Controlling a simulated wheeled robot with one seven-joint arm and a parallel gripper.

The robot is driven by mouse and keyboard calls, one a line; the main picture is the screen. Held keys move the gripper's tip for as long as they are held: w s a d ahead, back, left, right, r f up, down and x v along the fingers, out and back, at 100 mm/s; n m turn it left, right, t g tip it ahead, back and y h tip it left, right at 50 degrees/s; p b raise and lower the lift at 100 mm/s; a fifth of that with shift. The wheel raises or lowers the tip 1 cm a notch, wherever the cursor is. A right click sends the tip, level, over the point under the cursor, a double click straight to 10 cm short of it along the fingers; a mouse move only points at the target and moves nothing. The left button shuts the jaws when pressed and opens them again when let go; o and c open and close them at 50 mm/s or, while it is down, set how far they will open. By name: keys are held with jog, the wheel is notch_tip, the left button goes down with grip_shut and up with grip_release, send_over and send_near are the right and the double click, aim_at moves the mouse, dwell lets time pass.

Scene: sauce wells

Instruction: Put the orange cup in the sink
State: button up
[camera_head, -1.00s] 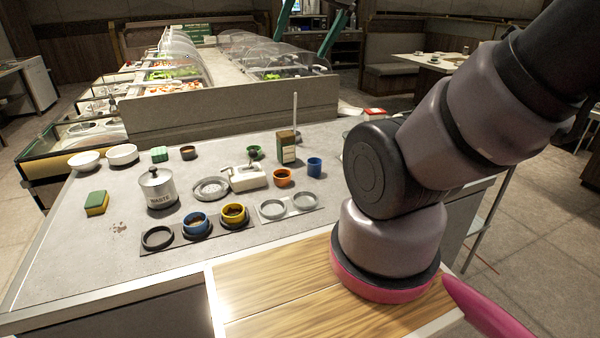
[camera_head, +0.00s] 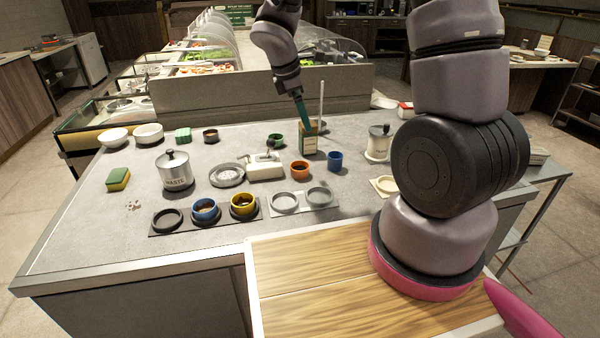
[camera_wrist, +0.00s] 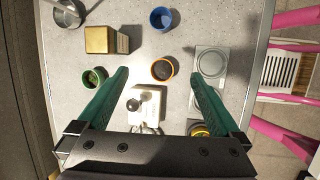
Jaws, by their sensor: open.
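The orange cup (camera_head: 299,170) stands upright on the grey counter, with a dark inside. In the wrist view the orange cup (camera_wrist: 163,83) shows between and below my fingertips, apart from them. My gripper (camera_head: 305,122) is open and empty, its green fingers pointing down above the counter near a green-and-tan box. Both fingers of my gripper (camera_wrist: 159,73) show spread in the wrist view. A round grey basin with a grate (camera_head: 227,176) lies left of the orange cup and may be the sink; I cannot tell for sure.
A white block with a dark knob (camera_head: 264,168) stands left of the orange cup. The box (camera_head: 309,145), blue cup (camera_head: 335,161) and green cup (camera_head: 276,140) are close by. In front are a dark well tray (camera_head: 224,215) with blue and yellow cups and a grey two-well tray (camera_head: 302,208).

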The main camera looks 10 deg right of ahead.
jog(key=w+a+f+n, duration=0.1)
jog(key=a+f+n, duration=0.35)
jog(key=f, duration=0.35)
send_near(300, 165)
jog(key=shift+s+d+f+n, duration=0.1)
jog(key=shift+s+f+n, duration=0.1)
jog(key=shift+s+f, duration=0.3)
jog(key=shift+s+d+f+n, duration=0.15)
jog(key=shift+s+f, duration=0.15)
jog(key=shift+f, duration=0.25)
jog(key=shift+x, duration=3.1)
jog(key=shift+s+r, duration=0.1)
jog(key=shift+s, duration=0.05)
jog(key=c, duration=1.5)
